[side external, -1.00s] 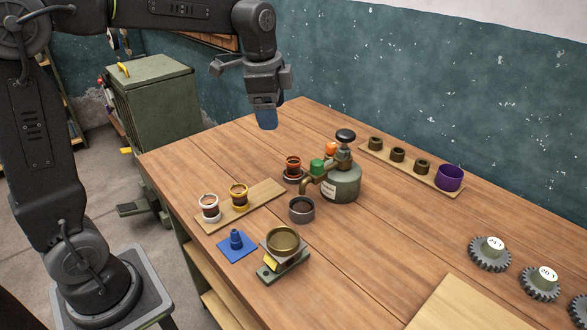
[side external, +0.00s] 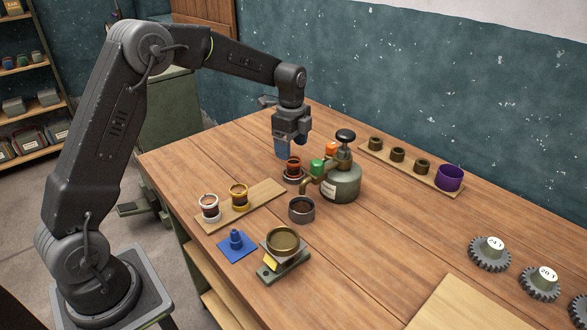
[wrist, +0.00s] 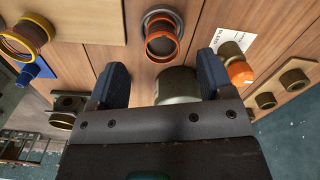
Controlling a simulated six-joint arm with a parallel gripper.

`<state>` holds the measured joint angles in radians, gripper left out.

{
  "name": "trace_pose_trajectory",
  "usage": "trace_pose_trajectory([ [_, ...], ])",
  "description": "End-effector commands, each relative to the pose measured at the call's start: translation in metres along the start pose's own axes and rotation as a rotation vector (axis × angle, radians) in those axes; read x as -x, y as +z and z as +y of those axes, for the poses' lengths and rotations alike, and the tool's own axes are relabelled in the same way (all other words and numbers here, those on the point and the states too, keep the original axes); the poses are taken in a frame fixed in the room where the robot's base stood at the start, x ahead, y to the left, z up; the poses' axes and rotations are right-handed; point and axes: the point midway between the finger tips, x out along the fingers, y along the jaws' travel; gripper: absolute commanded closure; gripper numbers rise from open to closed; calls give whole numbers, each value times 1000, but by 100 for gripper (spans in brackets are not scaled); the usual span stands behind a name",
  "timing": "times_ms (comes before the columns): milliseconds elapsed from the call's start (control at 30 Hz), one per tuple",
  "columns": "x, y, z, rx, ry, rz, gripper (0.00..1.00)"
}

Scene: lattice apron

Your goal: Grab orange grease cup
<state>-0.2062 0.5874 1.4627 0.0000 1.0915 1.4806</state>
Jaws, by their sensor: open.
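The orange grease cup (side external: 293,167) stands on a dark round base left of the olive dispenser pot. In the wrist view the orange cup (wrist: 162,48) shows beyond the fingers, between their lines. My gripper (side external: 281,148) hangs above the table, just behind and left of the cup, fingers down. In the wrist view my gripper's (wrist: 160,80) two blue fingers are apart, with nothing held between them. The cup appears apart from the fingers.
The olive pot (side external: 342,184), with a black knob and green and orange caps, stands close right of the cup. A grey cup (side external: 301,209) is in front. A board (side external: 262,196) holds white and yellow cups. A purple cup (side external: 449,177) stands at the back right.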

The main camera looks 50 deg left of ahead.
Motion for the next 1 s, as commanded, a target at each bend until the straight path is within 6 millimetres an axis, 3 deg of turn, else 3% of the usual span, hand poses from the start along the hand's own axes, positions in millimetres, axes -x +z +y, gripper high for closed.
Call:
trace_pose_trajectory([
  [167,-12,-1,0,0,2,0,26],
  [500,-54,-6,-1,1,-1,1,26],
  [767,-57,-6,-1,1,-2,1,26],
  [1000,-57,-6,-1,1,-2,1,48],
])
